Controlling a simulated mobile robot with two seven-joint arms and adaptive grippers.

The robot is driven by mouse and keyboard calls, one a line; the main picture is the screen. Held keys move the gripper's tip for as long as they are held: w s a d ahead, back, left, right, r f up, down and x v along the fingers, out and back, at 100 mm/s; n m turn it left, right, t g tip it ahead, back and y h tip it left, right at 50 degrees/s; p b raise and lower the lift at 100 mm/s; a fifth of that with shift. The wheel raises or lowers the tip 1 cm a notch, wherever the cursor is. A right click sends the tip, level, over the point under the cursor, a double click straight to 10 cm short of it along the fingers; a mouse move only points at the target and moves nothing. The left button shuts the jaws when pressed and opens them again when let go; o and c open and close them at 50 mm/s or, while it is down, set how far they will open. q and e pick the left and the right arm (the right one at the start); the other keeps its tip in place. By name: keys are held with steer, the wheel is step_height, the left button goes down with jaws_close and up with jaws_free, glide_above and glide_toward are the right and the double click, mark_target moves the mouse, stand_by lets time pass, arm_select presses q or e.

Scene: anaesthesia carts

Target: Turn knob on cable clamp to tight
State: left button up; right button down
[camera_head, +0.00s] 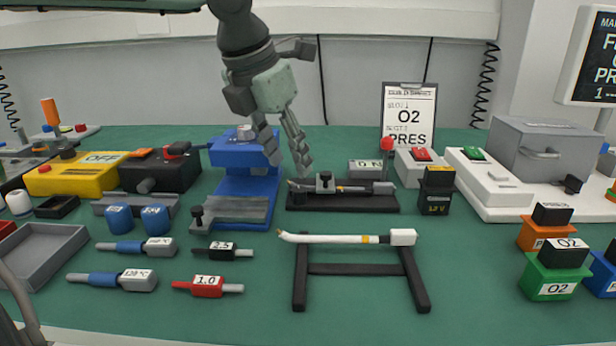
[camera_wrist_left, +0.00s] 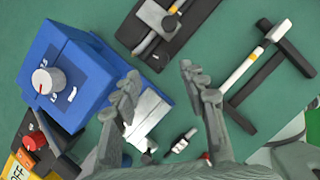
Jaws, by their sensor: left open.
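A black base (camera_head: 355,202) stands mid-table with a small clamp and a black knob (camera_head: 325,181) on it; a thin rod or cable lies along it. In the left wrist view this black base (camera_wrist_left: 190,30) is at the top, with its knob (camera_wrist_left: 169,23). Another black knob (camera_head: 198,214) sits at the left end of a grey plate before the blue device (camera_head: 262,156). Which knob is the cable clamp's I cannot tell for certain. My left gripper (camera_head: 289,163) is open and empty, above and between the blue device and the black base. My right gripper is out of view.
The blue device has a dial (camera_wrist_left: 48,80) with a red mark. A black stand (camera_head: 350,269) holding a white pen-like tool (camera_head: 335,238) is in front. Yellow (camera_head: 75,175) and black boxes are left; a white unit (camera_head: 490,185) is right.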

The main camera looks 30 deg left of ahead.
mark_target(298, 190)
arm_select(q)
steer(key=x, duration=0.6)
steer(key=shift+f, duration=0.4)
jaws_close()
